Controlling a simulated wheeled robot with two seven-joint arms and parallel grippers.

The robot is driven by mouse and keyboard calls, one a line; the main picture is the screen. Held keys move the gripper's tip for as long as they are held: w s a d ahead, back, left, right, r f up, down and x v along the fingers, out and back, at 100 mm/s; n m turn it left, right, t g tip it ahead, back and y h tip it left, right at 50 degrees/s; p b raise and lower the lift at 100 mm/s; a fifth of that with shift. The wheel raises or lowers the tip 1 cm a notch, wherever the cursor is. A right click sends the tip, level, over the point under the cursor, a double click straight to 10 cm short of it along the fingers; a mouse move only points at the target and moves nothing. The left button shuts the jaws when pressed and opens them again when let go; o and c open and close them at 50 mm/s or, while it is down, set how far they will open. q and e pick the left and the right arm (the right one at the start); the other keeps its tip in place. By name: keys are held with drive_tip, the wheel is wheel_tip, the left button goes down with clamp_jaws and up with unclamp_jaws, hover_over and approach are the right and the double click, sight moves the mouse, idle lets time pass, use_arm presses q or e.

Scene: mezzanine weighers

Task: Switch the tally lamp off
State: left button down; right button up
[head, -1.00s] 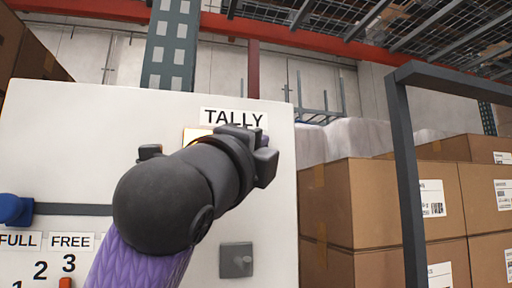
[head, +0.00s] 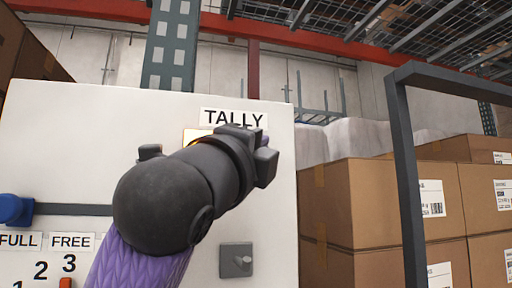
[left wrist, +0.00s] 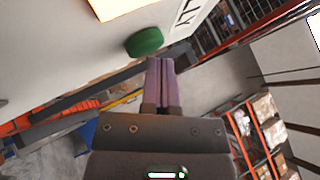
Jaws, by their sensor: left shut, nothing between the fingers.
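The tally lamp glows yellow under the TALLY label (head: 233,118) on the white panel (head: 90,130). In the head view my left gripper (head: 265,141) and wrist cover most of the lamp (head: 190,135). In the left wrist view the lit lamp (left wrist: 118,7) shows at the top edge. A round green button (left wrist: 144,42) stands out from the panel below it. The shut, empty purple fingers (left wrist: 161,62) of my left gripper end close beside the button; I cannot tell whether they touch it. The button is hidden in the head view. My right gripper is not in view.
A blue knob (head: 14,209) is on a dark slot at left, above FULL and FREE labels. Stacked cartons (head: 370,205) and a dark grey frame (head: 403,150) stand to the right.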

use_arm(q)
drive_tip(key=shift+w, duration=0.15)
drive_tip(key=shift+w+a, duration=0.15)
drive_tip(key=shift+w, duration=0.05)
drive_tip(key=shift+s, duration=0.3)
drive_tip(key=s+d+b, duration=0.2)
drive_tip(key=s, duration=0.3)
drive_tip(key=shift+s, duration=0.35)
